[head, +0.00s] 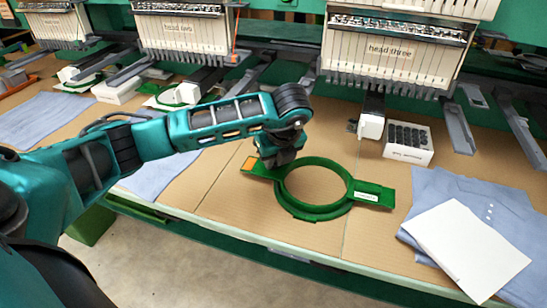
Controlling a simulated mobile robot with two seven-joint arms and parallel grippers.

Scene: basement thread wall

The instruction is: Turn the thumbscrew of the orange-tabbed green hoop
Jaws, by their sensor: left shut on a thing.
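The green hoop (300,207) lies on the brown table in front of head three. Its left arm carries an orange tab (249,164), and its right arm (374,195) has a small white label. My left gripper (275,165) is at the hoop's upper left, beside the orange tab, pointing down. It appears shut on the thumbscrew there, but the thumbscrew and the fingertips are mostly hidden by the gripper and wrist. My right gripper is not in view.
A white box with dark round pieces (408,143) stands behind the hoop to the right. A folded blue shirt (440,190) with a white sheet (470,247) lies at right. Embroidery head three (390,50) overhangs the back. Bare table surrounds the hoop's front left.

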